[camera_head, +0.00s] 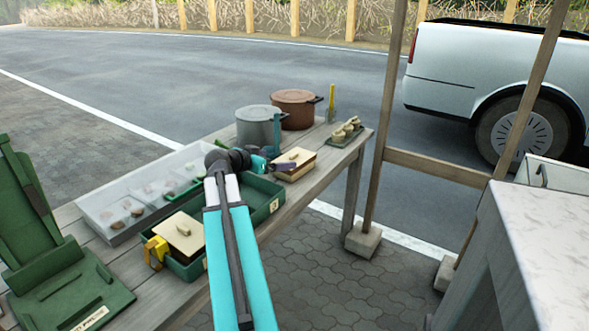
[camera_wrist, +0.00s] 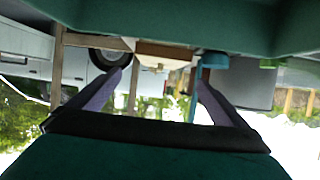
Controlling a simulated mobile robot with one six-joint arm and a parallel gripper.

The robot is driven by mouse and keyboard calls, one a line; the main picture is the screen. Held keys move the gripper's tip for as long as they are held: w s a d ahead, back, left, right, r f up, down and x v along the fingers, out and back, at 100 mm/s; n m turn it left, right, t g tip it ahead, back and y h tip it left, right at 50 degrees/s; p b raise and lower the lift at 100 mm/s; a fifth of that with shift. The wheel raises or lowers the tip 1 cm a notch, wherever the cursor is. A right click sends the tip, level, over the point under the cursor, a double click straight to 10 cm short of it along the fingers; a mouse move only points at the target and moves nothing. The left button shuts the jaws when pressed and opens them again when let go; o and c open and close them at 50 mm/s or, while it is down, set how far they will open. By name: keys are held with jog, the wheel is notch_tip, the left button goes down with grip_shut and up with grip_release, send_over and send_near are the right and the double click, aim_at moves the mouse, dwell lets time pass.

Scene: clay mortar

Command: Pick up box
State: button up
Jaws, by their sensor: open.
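A cream box with a small handle on its lid (camera_head: 296,160) sits near the table's right edge, at the right end of a long green tray (camera_head: 262,212). In the wrist view, which looks upside down, a cream box (camera_wrist: 172,50) shows ahead between the fingers. My gripper (camera_wrist: 160,80) is open and empty, with its two purple-grey fingers spread. In the head view it points right, close beside this box; contact cannot be told. A second cream-lidded box (camera_head: 178,234) stands at the near end, in a green container.
A clear-lidded case (camera_head: 130,198) lies left of the tray. Behind stand a grey pot (camera_head: 257,128), a brown pot (camera_head: 296,108) and a small tray of round pieces (camera_head: 345,132). A green stand (camera_head: 50,255) is at near left. Wooden posts rise right of the table.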

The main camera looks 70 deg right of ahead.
aim_at(290, 159)
jog(key=shift+x, duration=3.55)
jog(key=shift+d, duration=0.1)
jog(key=shift+x, duration=2.5)
jog(key=shift+w, duration=0.1)
jog(key=c, duration=1.2)
